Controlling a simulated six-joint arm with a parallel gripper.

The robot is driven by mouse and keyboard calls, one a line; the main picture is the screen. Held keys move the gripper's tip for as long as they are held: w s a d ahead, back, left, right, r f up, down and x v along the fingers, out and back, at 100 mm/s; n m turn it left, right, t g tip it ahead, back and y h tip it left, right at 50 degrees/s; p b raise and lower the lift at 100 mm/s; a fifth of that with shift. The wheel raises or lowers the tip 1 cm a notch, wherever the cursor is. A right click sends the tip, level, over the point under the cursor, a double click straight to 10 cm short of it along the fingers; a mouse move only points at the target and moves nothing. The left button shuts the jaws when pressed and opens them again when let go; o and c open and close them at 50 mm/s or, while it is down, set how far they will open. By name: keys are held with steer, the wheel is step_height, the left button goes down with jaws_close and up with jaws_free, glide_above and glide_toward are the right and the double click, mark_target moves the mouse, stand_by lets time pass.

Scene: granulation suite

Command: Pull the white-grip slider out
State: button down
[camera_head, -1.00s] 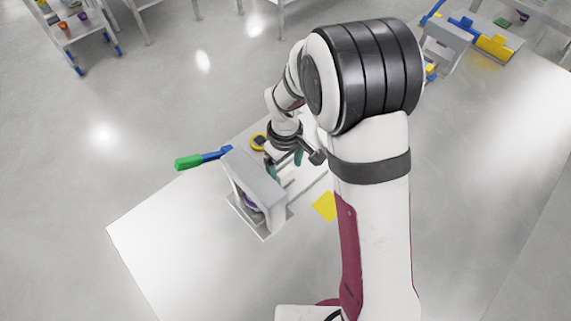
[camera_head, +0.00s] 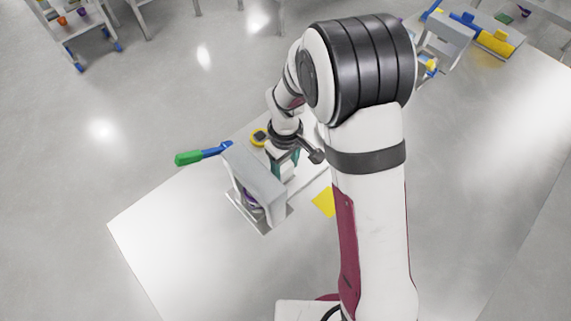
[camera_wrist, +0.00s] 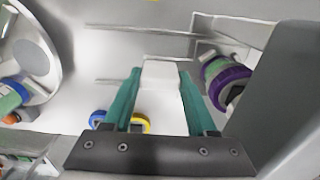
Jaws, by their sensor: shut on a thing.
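The white grip (camera_wrist: 161,72) of the slider shows as a small white block between the teal fingertips in the wrist view. My gripper (camera_wrist: 160,82) is shut on it, one finger on each side. Thin rails or slots run to the left of the grip on the pale panel. In the head view my gripper (camera_head: 285,162) is low over the panel, just right of a grey arch-shaped housing (camera_head: 256,173). The grip is not clearly seen there, as the fingers and wrist cover it.
A blue lever with a green handle (camera_head: 189,158) sticks out left of the housing. A purple ring part (camera_wrist: 228,86) sits close right of my fingers. A yellow square (camera_head: 323,202) lies to the right. The left table area is clear.

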steer(key=w+d, duration=0.9)
steer(key=shift+r, duration=0.1)
steer(key=shift+c, duration=1)
jaws_free()
steer(key=shift+a, duration=0.1)
steer(key=shift+s, duration=0.1)
step_height(320, 180, up, 16)
